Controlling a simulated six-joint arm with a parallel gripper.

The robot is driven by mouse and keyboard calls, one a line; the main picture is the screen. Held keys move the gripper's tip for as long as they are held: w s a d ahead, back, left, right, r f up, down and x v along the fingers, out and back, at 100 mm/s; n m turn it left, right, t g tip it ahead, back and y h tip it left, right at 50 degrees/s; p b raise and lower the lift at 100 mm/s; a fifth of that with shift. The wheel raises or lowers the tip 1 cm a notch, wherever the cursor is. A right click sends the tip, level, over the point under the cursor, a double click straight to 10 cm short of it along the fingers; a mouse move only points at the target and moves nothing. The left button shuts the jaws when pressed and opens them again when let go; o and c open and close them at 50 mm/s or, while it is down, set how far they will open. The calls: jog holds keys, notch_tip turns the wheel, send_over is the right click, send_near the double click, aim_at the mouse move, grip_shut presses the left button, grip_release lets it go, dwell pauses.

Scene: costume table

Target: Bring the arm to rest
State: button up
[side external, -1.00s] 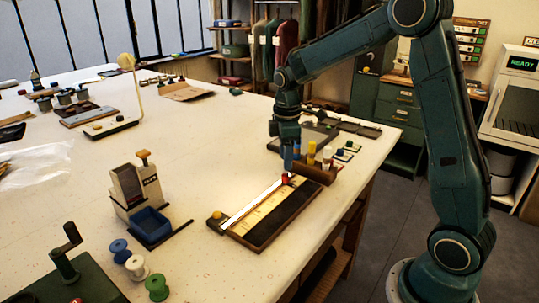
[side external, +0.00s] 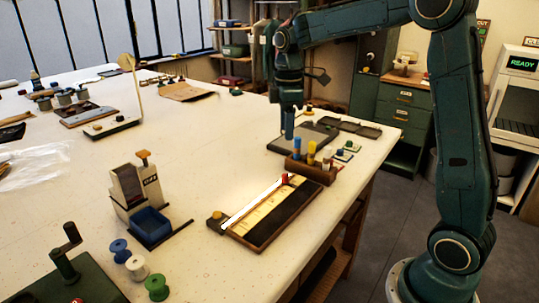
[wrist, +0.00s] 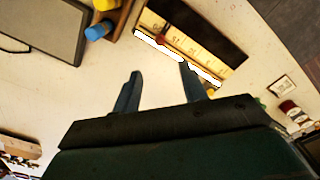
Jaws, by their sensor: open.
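My gripper (side external: 289,125) hangs in the air above the white table (side external: 190,250), over the area behind the wooden peg holder. In the wrist view its two fingers (wrist: 160,92) are apart with nothing between them. Below it in that view is bare table top. The long wooden tray (side external: 265,222) with a white strip and a red piece (side external: 284,179) lies in front of the gripper in the side view and also shows in the wrist view (wrist: 205,45). My gripper touches none of these.
The wooden holder (side external: 300,170) with blue and yellow pegs stands near the table's right edge. A dark flat plate (side external: 315,134) lies behind it. A dispenser with a blue bin (side external: 150,224) and several thread spools (side external: 137,267) are at the front left. The middle of the table is clear.

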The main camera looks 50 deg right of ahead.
jog(key=s+a+r+m+t, duration=0.1)
jog(key=s+a+r+m, duration=0.15)
jog(key=s, duration=0.35)
jog(key=s+a+r+m+t, duration=0.2)
jog(key=s+a+r, duration=0.15)
jog(key=s, duration=0.25)
jog(key=s+a+f+m+t, duration=0.1)
jog(key=s+a+f+m, duration=0.1)
jog(key=s, duration=0.4)
jog(key=s+a+f+m+t, duration=0.1)
jog(key=s+a+m, duration=0.1)
jog(key=s, duration=0.4)
jog(key=shift+f+t, duration=0.3)
jog(key=shift+f, duration=0.05)
